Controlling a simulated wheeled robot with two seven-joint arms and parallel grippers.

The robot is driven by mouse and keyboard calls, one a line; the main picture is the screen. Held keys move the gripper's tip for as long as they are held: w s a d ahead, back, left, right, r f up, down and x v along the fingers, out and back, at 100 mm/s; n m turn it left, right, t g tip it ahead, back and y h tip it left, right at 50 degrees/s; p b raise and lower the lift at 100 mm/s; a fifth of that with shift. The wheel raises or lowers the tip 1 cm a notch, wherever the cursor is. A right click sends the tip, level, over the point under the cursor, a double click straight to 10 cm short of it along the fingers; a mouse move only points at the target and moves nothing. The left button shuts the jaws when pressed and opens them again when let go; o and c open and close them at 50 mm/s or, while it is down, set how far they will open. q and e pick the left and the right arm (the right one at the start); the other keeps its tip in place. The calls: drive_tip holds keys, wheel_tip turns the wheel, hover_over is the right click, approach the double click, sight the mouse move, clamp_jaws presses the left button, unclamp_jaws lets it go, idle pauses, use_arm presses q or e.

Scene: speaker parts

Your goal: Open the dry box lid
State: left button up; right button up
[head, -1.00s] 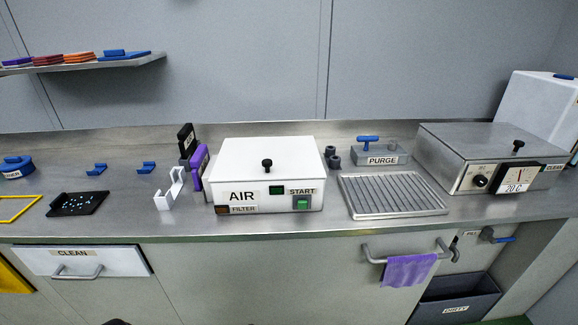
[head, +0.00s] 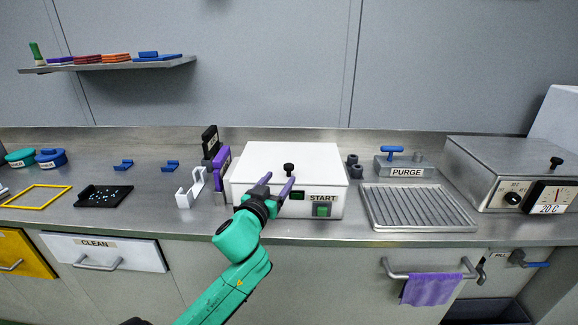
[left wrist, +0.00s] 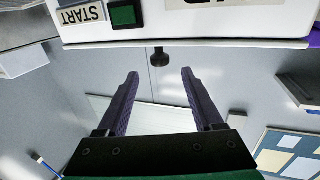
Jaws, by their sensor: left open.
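The dry box appears to be the white box (head: 250,190) on the counter, labelled START; my arm hides its left front. Its lid (head: 320,155) is down, with a black knob (head: 289,168) near the front of the top. My left gripper (head: 279,183) is open and empty in front of the box, its purple fingers pointing up toward the knob. In the left wrist view the picture is inverted; the knob (left wrist: 160,57) shows just beyond the open fingertips (left wrist: 160,72), centred across the gap. How far off it is, I cannot tell. My right gripper is out of view.
A purple part and black stand (head: 210,142) and a white bracket (head: 190,187) stand close left of the box. Right are small dark cylinders (head: 354,165), a PURGE unit (head: 405,165), a ribbed tray (head: 418,207) and a grey box (head: 500,160). Space above the lid is clear.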

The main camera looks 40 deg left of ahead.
sight(287, 170)
use_arm(q)
drive_tip(key=x, duration=0.8)
drive_tip(key=shift+w+f, duration=0.1)
clamp_jaws()
idle(0.9)
